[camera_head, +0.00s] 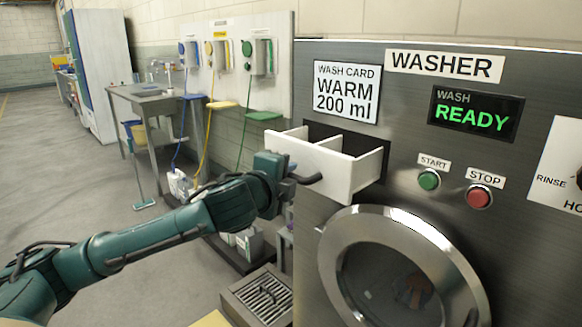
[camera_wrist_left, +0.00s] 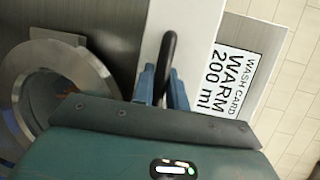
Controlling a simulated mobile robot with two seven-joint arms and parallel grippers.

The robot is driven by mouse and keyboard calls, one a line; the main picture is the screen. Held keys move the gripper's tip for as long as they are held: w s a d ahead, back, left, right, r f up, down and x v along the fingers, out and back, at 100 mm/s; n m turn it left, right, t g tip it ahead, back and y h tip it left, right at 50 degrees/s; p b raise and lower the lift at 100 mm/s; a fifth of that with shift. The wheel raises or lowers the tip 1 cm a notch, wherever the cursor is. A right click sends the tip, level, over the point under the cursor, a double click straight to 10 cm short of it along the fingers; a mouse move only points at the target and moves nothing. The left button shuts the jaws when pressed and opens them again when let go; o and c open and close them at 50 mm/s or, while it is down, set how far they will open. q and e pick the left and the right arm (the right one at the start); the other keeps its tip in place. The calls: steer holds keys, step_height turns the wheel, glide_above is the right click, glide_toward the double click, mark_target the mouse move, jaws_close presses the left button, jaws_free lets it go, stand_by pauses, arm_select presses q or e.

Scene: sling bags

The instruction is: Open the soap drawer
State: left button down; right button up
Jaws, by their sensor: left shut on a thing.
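The soap drawer (camera_head: 322,163) is white with dividers and stands pulled out from the dark slot in the washer front (camera_head: 400,150). Its dark handle (camera_head: 306,178) is on the drawer's front face. My left gripper (camera_head: 288,181) is at that handle, shut on it. In the left wrist view the blue fingers (camera_wrist_left: 160,88) sit on either side of the dark handle (camera_wrist_left: 167,55), with the white drawer front (camera_wrist_left: 153,45) behind. The drawer's inside floor is mostly hidden. My right gripper is not in view.
The round washer door (camera_head: 405,275) is below the drawer, apparently closed. Green start (camera_head: 429,180) and red stop (camera_head: 479,196) buttons are right of the drawer. A floor grate (camera_head: 262,293) lies below. A metal table (camera_head: 150,95) and hoses stand at the back left.

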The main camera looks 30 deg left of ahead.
arm_select(q)
steer(key=shift+s+a, duration=0.25)
steer(key=shift+s, duration=0.5)
steer(key=c, duration=1.4)
jaws_free()
